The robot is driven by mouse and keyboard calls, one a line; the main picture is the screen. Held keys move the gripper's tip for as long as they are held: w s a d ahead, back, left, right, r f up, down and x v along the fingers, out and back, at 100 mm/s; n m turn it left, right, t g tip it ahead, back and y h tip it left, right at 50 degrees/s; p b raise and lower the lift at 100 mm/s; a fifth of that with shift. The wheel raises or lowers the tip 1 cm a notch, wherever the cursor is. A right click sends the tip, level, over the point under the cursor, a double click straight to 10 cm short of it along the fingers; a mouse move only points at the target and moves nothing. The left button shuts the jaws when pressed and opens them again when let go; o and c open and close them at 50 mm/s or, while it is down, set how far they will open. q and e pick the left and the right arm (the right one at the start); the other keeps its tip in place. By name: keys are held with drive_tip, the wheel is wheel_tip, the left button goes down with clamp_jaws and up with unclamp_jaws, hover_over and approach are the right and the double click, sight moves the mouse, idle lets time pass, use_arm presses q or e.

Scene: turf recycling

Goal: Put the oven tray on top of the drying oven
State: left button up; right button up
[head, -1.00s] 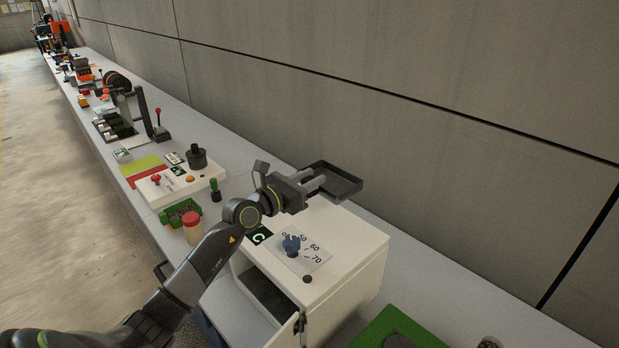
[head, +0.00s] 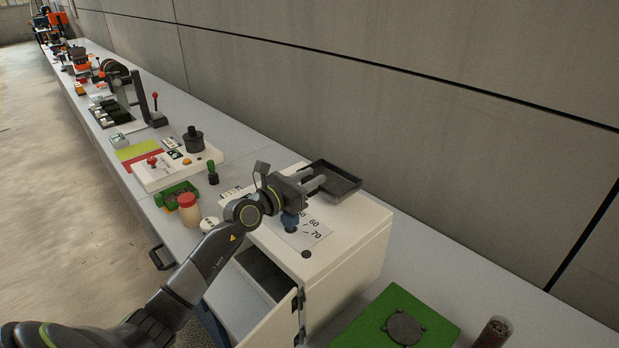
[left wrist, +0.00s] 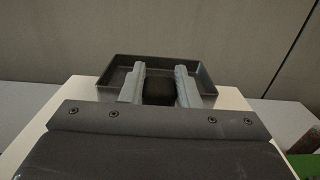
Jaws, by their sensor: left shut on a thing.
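The oven tray (head: 338,184) is a dark, shallow rectangular pan. My left gripper (head: 318,183) is shut on its near side and holds it over the back part of the oven top. The tray also shows in the left wrist view (left wrist: 155,68), with both gripper fingers (left wrist: 160,88) at its near wall. Whether the tray touches the oven top I cannot tell. My right gripper is not in view.
A red-capped jar (head: 188,211) and a green rack (head: 178,194) stand left of the oven. A green board (head: 385,318) and a filled glass tube (head: 494,332) are at the right. A concrete wall (head: 420,70) runs close behind the bench.

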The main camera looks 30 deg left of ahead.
use_arm(q)
drive_tip(key=o, duration=1.5)
drive_tip(key=shift+c, duration=0.2)
drive_tip(key=shift+s, duration=0.1)
drive_tip(key=v, duration=1.7)
drive_tip(key=shift+s, duration=0.2)
